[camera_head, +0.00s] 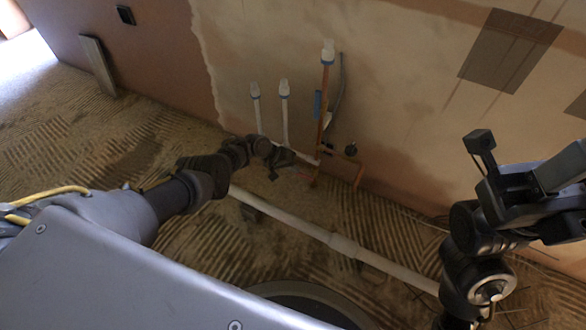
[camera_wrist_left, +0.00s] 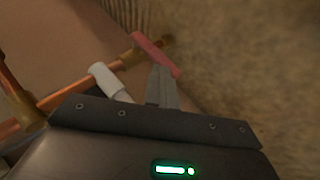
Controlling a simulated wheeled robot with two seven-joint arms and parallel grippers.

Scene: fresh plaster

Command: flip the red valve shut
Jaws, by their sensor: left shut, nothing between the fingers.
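The red valve lever (camera_wrist_left: 157,54) sits on a brass valve body on the copper pipework in the left wrist view. It lies slanted from upper left to lower right. In the head view, a small reddish patch (camera_head: 306,173) at the foot of the copper pipe seems to be the same lever. My left gripper (camera_wrist_left: 160,70) is shut and empty, its tips right at the lever; I cannot tell whether they touch it. In the head view my left gripper (camera_head: 292,158) reaches to the pipes near the wall. My right arm stands at the right; its fingers cannot be made out.
A vertical copper pipe (camera_head: 325,100) and white capped pipes (camera_head: 284,110) rise along the plastered wall. A long white pipe (camera_head: 300,228) crosses the ridged floor. A white fitting (camera_wrist_left: 108,80) sits close beside my left gripper. A panel (camera_head: 97,65) leans at the far left.

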